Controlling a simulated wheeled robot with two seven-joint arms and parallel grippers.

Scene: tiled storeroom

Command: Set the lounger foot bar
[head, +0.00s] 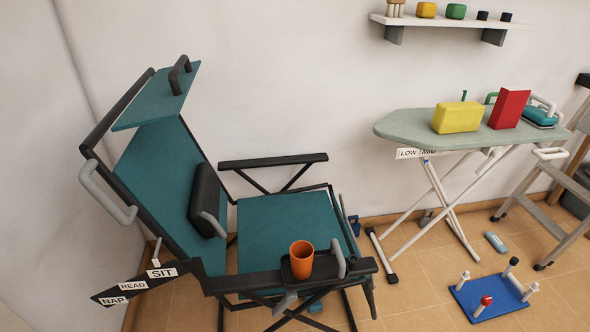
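The lounger (285,225) is a folding chair with a teal seat and tilted teal backrest (155,165) on a black frame. A grey handle (345,212) shows at the seat's front right edge; I cannot tell whether it belongs to the foot bar. A larger grey handle (108,192) is on the backrest's left side. A plate at the lower left carries the labels NAP (114,300), READ (132,286) and SIT (162,272). No foot bar is clearly distinguishable; the area below the seat front is partly hidden by the near armrest. Neither gripper is in view.
An orange cup (301,260) stands on the near armrest (262,281). An ironing board (405,126) bearing a yellow box, red box and iron stands at right. A blue pegged board (491,298) and a small bottle (495,242) lie on the tiles. A step ladder (560,185) is far right.

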